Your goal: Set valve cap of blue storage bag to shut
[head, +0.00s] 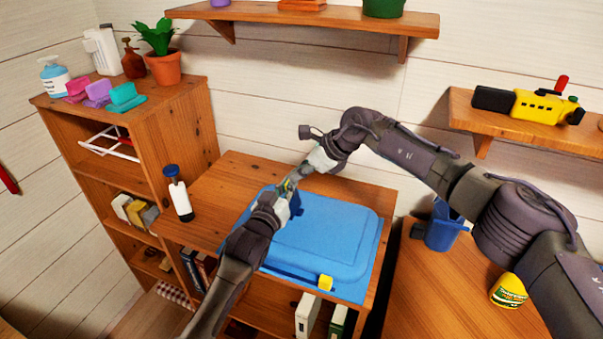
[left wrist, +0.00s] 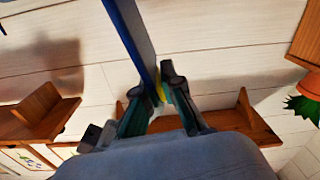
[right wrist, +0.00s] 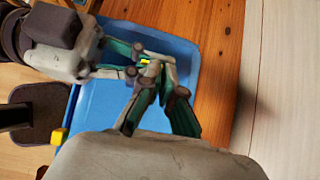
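The blue storage bag (head: 330,235) lies flat on the wooden cabinet top, with a yellow piece (head: 325,282) at its front edge. My left gripper (head: 288,187) is at the bag's left side. In the left wrist view its fingers (left wrist: 160,92) close around a yellow bit (left wrist: 158,92) at the end of a narrow blue part (left wrist: 132,35). I cannot tell whether this is the valve cap. My right gripper (right wrist: 160,82) is just beside the left one, apparently touching or nearly touching it. Its fingertips overlap the left fingers, hiding whether it grips anything. The bag (right wrist: 95,120) shows below both.
A white bottle with a dark blue cap (head: 178,195) stands left of the bag. A blue container (head: 443,225) and a yellow-green object (head: 508,290) stand on the right table. A shelf (head: 300,14) hangs above. A bookcase (head: 180,115) stands at the left.

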